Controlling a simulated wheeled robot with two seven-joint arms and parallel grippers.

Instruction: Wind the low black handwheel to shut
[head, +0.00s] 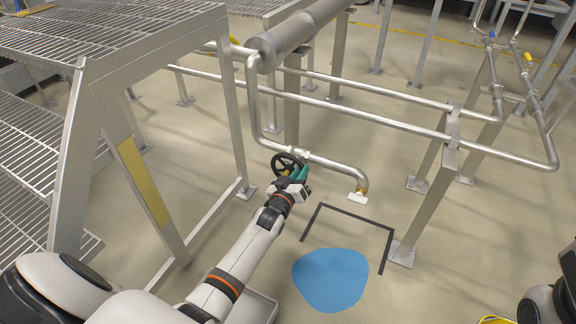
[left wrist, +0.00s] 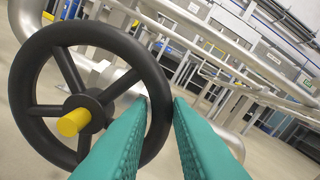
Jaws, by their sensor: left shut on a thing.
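The low black handwheel (head: 284,163) sits on a low bend of silver pipe near the middle of the head view. In the left wrist view the handwheel (left wrist: 32,112) is large, with several black spokes and a yellow hub (left wrist: 73,122). My left gripper (head: 299,172) is at the right side of the wheel. Its teal fingers (left wrist: 160,110) are shut on the wheel's rim, one finger to each side of it. The fingers hide part of the lower right of the wheel. My right gripper is not seen; only part of that arm shows at the lower right edge.
A silver pipe (head: 337,168) runs right from the wheel to a spout with a yellowish fitting. A blue patch (head: 330,279) and a black floor outline (head: 345,213) lie right of my left arm. Metal steps (head: 33,150) and their frame stand at left.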

